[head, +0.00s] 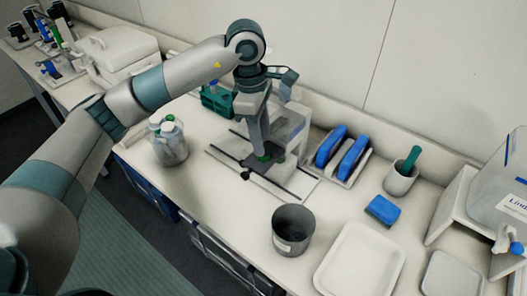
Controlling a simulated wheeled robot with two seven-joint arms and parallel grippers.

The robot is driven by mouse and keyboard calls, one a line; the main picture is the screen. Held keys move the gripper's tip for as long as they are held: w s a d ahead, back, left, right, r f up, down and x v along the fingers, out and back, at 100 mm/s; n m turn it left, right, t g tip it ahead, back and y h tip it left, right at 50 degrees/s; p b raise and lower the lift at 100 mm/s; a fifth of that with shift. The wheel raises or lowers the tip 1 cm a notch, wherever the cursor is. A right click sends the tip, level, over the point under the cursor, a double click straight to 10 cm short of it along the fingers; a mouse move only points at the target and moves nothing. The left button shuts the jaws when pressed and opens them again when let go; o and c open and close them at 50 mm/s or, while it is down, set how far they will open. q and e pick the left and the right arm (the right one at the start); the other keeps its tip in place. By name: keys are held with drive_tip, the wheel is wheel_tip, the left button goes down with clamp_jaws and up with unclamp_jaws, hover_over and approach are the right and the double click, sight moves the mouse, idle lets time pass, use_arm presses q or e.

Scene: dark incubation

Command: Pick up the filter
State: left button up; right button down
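My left gripper (262,150) points down over the dark plate (272,168) on the base of a pale stand (297,128). A small green round piece (263,158) shows right at its fingertips; it may be the filter, but it is too small and too covered to be sure. The fingers look close together, and I cannot tell whether they are shut on the green piece. My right gripper is not in view.
A glass jar (171,146) stands left of the stand. A blue-and-white rack (342,156), mortar with green pestle (401,176), blue sponge (383,210), dark grey pot (293,229) and white tray (360,262) are to the right. A white box (113,50) stands at the back left.

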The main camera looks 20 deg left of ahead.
use_arm(q)
wheel_tip(320, 180, down, 3)
drive_tip(key=shift+d+r+p, duration=0.1)
drive_tip(key=shift+r+p, duration=0.1)
drive_tip(key=shift+p, duration=0.55)
drive_tip(key=shift+w+f, duration=0.1)
drive_tip(key=shift+f, duration=0.25)
drive_tip(key=shift+c, duration=0.4)
drive_tip(key=c, duration=0.7)
